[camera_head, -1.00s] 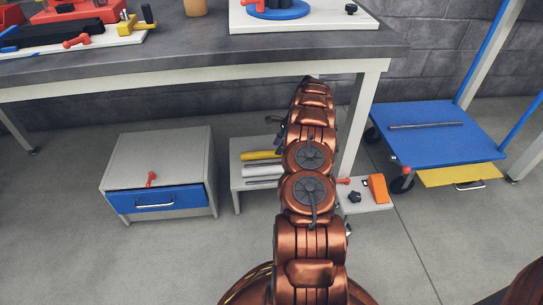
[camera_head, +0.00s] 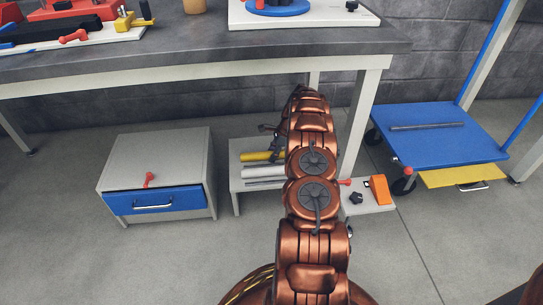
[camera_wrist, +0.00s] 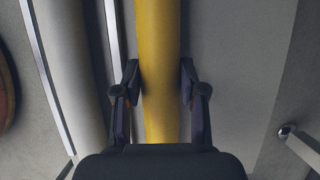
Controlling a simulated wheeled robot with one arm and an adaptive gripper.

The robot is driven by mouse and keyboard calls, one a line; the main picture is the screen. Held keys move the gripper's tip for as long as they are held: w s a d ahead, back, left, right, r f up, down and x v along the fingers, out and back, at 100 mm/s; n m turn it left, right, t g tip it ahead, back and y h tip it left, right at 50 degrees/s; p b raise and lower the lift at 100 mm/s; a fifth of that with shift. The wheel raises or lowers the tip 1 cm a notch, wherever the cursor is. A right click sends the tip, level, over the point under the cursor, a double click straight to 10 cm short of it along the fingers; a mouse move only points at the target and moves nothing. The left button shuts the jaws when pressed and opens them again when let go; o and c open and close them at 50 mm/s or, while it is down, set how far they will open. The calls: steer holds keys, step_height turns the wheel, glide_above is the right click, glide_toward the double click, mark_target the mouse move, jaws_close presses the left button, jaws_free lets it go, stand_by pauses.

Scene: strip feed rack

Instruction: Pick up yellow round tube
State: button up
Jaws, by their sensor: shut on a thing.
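The yellow round tube (camera_head: 256,157) lies on the low grey rack (camera_head: 236,180) under the workbench, at the back of a row of tubes. In the wrist view the yellow tube (camera_wrist: 158,40) runs from the top edge down between the two dark fingers of my gripper (camera_wrist: 160,98). The fingers are shut on the tube, one on each side. The tube's lower end in that view is hidden behind the gripper body. In the head view my arm covers the right part of the rack and the tube's right end.
A grey tube (camera_wrist: 70,60) and a thin metal strip (camera_wrist: 113,35) lie left of the yellow tube in the wrist view. A grey cabinet with a blue drawer (camera_head: 155,200) stands left of the rack. A blue cart (camera_head: 430,140) stands right. The workbench (camera_head: 200,60) overhangs the rack.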

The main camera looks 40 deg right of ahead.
jaws_close()
